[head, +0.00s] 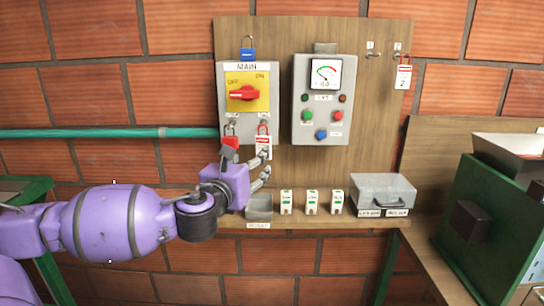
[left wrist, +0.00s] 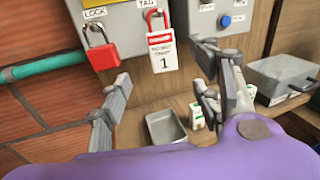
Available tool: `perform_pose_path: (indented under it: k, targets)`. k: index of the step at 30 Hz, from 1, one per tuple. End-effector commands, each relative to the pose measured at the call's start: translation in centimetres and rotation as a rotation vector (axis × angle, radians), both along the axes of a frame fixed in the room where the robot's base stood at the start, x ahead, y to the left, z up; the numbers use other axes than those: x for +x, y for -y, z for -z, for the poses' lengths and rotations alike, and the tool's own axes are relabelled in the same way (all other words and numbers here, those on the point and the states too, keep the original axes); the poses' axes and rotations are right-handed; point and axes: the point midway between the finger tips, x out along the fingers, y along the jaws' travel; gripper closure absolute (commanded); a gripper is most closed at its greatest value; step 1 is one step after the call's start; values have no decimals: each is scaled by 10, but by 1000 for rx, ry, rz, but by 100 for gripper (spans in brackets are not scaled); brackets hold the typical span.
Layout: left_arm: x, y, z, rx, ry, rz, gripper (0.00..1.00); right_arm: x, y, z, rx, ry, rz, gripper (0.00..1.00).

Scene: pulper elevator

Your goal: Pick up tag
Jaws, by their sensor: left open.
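A white tag with a red band and the number 1 (left wrist: 163,52) hangs by a red loop from the TAG spot under the grey MAIN box; it also shows in the head view (head: 263,142). A second tag, numbered 2 (head: 403,77), hangs on a hook at the board's upper right. My left gripper (left wrist: 166,72) is open and empty, just below and in front of tag 1. In the left wrist view its fingers stand apart on either side of the tag's lower end, with no visible contact. My right gripper is not in view.
A red padlock (left wrist: 102,50) hangs left of tag 1. The MAIN box (head: 247,115) has a red OFF/ON switch. A control box (head: 321,100) stands right of it. A shelf below holds a small grey bin (head: 259,207), several white labelled pieces (head: 311,202) and a metal lidded box (head: 384,193).

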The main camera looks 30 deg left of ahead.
Motion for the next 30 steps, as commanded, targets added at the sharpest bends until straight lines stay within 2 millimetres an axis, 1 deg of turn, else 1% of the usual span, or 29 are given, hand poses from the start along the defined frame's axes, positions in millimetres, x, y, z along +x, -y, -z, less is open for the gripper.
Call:
perform_pose_path:
  k: [1,4,11,15,18,21,24,29,30]
  targets:
    - [2,0,-8,29,7,-2,42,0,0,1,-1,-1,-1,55]
    - [8,-2,-13,47,13,-3,42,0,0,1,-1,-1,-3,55]
    - [30,-7,-13,43,12,-3,42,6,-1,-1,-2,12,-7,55]
    - [48,-12,-15,39,15,-4,42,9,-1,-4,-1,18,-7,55]
    - [63,-15,-15,39,14,-4,42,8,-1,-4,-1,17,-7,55]
    - [73,-18,-14,40,12,-3,42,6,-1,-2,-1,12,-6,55]
    - [77,-19,-13,40,10,-3,42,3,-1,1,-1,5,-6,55]
    - [77,-19,-13,41,9,-3,42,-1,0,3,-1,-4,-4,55]
    - [77,-19,-13,41,9,-3,44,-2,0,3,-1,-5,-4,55]
